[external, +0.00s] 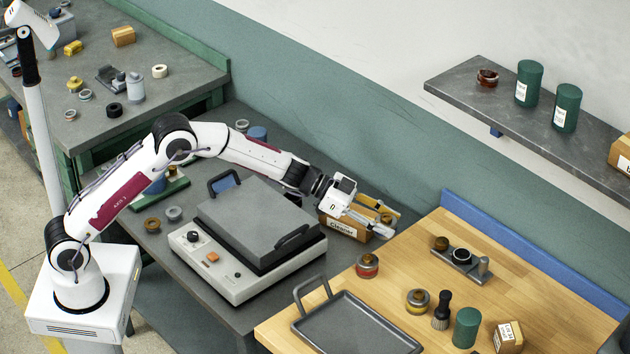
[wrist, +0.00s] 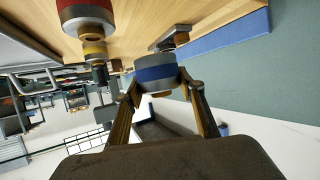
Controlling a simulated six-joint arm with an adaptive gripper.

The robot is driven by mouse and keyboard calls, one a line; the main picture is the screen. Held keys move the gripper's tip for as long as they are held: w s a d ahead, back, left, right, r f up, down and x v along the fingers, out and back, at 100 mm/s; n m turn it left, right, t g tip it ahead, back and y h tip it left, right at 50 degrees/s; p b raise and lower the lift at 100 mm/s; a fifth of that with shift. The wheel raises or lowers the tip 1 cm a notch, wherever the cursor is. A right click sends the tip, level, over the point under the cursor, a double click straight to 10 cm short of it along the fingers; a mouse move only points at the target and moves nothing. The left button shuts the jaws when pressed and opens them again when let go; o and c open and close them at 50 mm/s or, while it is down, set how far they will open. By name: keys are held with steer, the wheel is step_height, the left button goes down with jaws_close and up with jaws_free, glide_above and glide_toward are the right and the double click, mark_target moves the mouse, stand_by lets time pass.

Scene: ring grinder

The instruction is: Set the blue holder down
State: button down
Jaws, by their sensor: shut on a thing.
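The blue holder (wrist: 158,72), a grey round piece with a blue band, sits between the fingertips of my gripper (wrist: 162,88) in the wrist view. My gripper is shut on it. In the external view my gripper (external: 388,217) is stretched out to the right of the grey machine, by the left edge of the wooden tabletop (external: 540,300). The holder is too small and covered there to make out clearly. I cannot tell whether it touches any surface.
A cardboard box (external: 343,227) is close beside my gripper. A red-banded holder (external: 367,266), a yellow-banded holder (external: 417,301), a brush (external: 441,311) and a grey tray (external: 355,328) stand on the wood. The lidded machine (external: 250,265) is to the left. Bare wood lies between these items.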

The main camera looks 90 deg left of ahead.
steer(key=s+a+f+n+y, duration=0.1)
steer(key=s+a, duration=0.4)
steer(key=a, duration=0.5)
steer(key=s+a+f+n+y, duration=0.15)
steer(key=s+a, duration=0.25)
steer(key=a, duration=0.5)
steer(key=s+a+f+n+y, duration=0.15)
steer(key=s+a, duration=0.35)
steer(key=a, duration=0.5)
steer(key=s+a+f, duration=0.1)
steer(key=s+a, duration=0.5)
steer(key=s, duration=0.4)
steer(key=s+a+f+m, duration=0.1)
steer(key=s+a, duration=0.5)
steer(key=s, duration=0.4)
steer(key=shift+s+a+t+h, duration=0.15)
steer(key=shift+t+h, duration=0.15)
steer(key=shift+h, duration=0.1)
steer(key=shift+f, duration=0.1)
steer(key=shift+f, duration=3.05)
steer(key=shift+f, duration=1.85)
